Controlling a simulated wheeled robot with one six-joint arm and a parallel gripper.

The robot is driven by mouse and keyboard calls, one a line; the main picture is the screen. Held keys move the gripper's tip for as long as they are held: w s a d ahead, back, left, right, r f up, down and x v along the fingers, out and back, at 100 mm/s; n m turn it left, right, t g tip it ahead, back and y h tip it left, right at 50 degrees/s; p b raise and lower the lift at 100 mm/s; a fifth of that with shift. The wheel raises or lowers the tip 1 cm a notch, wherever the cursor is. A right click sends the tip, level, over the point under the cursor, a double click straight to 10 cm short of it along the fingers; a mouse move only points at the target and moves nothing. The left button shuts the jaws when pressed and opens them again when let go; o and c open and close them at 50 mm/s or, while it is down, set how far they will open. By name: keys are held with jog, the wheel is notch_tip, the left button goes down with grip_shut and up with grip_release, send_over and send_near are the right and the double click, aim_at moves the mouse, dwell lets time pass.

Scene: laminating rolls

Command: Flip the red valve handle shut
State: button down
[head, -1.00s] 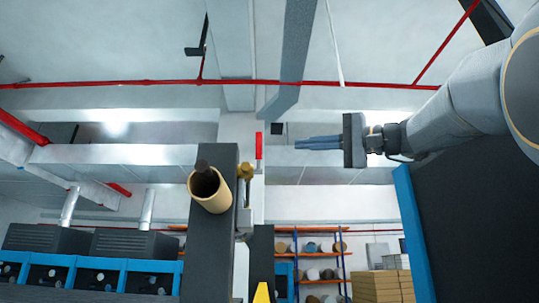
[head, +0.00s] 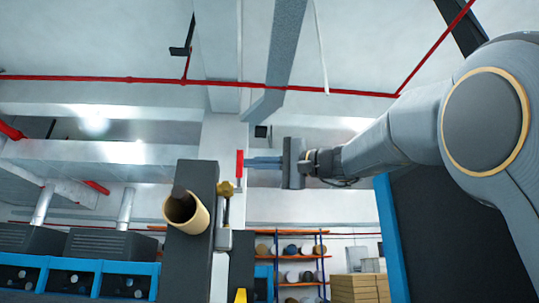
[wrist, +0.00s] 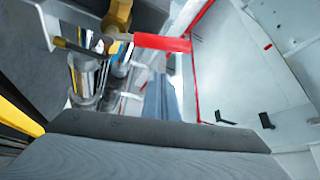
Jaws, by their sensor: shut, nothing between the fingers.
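The red valve handle (head: 239,163) stands upright in the head view, above and beside the brass valve body (head: 226,187) on the dark column's right side. In the wrist view the red handle (wrist: 162,42) runs sideways from the brass valve (wrist: 117,15), above a shiny metal cylinder. My gripper (head: 249,161) is shut and empty. It points left at the handle's height, with its fingertips right beside the handle's right side. I cannot tell whether they touch. The shut fingers also show in the wrist view (wrist: 158,85), just below the handle.
A dark column (head: 192,235) stands left of the valve, with a tan cardboard tube (head: 187,214) on it. Shelves with rolls (head: 290,262) and stacked boxes (head: 360,287) are behind. A dark blue-edged panel (head: 440,220) stands at the right, below my arm.

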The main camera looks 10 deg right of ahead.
aim_at(239, 169)
jog(key=s, duration=0.1)
jog(key=s+f, duration=0.1)
jog(key=s+p, duration=0.1)
jog(key=shift+s+a+f, duration=0.15)
jog(key=shift+s+a, duration=0.1)
jog(key=shift+s, duration=0.05)
